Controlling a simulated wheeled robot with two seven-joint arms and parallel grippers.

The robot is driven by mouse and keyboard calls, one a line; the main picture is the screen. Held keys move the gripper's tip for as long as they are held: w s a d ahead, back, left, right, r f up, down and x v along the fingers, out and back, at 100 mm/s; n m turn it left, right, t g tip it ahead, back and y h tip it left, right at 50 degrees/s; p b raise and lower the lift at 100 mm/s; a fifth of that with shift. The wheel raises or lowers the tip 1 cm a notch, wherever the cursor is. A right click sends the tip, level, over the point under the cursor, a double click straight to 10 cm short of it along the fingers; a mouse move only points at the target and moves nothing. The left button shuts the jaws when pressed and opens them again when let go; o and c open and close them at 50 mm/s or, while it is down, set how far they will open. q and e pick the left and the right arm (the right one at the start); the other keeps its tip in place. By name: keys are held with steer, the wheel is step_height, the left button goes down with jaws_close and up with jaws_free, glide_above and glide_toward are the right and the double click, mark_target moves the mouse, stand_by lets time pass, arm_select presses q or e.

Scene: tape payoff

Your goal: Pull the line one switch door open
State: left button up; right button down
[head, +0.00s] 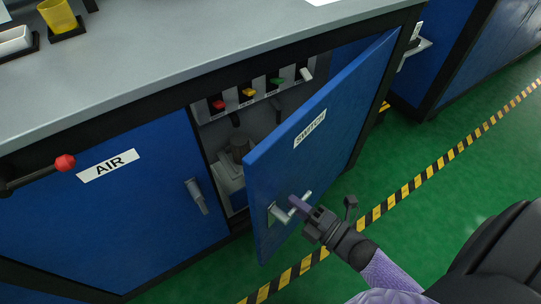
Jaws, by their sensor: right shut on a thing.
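The blue switch door (325,135), with a white SWITCH label (310,129), stands swung open, its free edge toward me and to the left. My right gripper (297,207) is shut on the door's pale handle (281,214), low near the free edge. Inside the open compartment (225,142) is a grey panel with red, yellow, green and white switches (248,92), and grey equipment below it. My left gripper is not in view.
A closed blue door labelled AIR (108,165) with a grey handle (196,197) is on the left. A red ball-ended lever (65,162) juts out before it. The grey worktop (190,45) carries a yellow cup (57,15). Green floor (440,210) with a striped line lies clear at right.

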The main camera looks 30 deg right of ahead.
steer(key=s+d+n+g+y, duration=0.1)
steer(key=s+d+y, duration=0.1)
steer(key=s, duration=0.4)
steer(key=shift+s+d+n+y+b, duration=0.3)
steer(key=shift+d+n+b, duration=0.1)
steer(key=shift+d, duration=0.3)
steer(key=shift+w, duration=0.1)
steer(key=c, duration=0.6)
jaws_free()
steer(key=shift+o, duration=0.2)
steer(key=v, duration=1)
